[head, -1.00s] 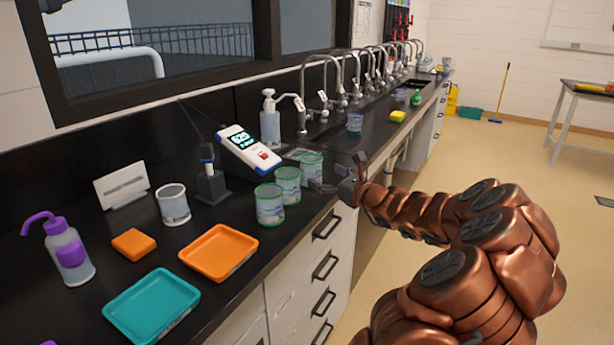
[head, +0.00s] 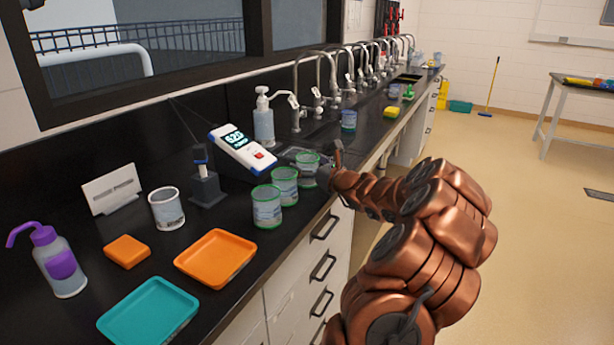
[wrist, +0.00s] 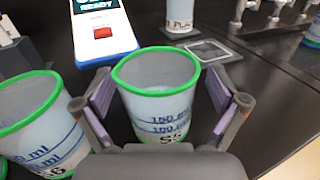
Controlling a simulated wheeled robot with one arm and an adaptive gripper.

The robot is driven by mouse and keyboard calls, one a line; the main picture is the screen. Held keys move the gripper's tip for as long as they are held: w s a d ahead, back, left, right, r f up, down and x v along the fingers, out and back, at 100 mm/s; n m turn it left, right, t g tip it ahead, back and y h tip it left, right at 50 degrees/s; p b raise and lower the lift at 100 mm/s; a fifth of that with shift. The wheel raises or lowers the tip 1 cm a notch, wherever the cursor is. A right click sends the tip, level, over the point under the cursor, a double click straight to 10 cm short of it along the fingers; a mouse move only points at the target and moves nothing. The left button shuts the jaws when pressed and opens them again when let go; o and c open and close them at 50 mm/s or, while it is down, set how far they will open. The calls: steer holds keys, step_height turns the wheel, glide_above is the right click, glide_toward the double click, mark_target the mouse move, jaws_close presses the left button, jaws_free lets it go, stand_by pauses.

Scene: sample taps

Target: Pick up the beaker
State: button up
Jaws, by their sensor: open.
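Three clear beakers with green rims stand in a row on the black counter in the head view: a near one (head: 267,208), a middle one (head: 285,184) and a far one (head: 307,163). My gripper (head: 318,172) is low beside the far beaker. In the wrist view my gripper (wrist: 158,88) is open, with one finger on each side of a green-rimmed beaker (wrist: 158,108) marked with volume lines. Its lower front is hidden by my gripper's body. Another green-rimmed beaker (wrist: 35,125) stands just left of the left finger.
A digital meter (head: 241,147) stands behind the row, with a probe stand (head: 206,185) to its left. An orange tray (head: 215,258), teal tray (head: 148,312) and white-rimmed beaker (head: 166,209) are nearer. A soap bottle (head: 263,125) and taps line the back.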

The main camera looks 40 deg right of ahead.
steer(key=shift+w, duration=0.3)
steer(key=shift+c, duration=0.2)
steer(key=c, duration=1.3)
steer(key=shift+r, duration=0.15)
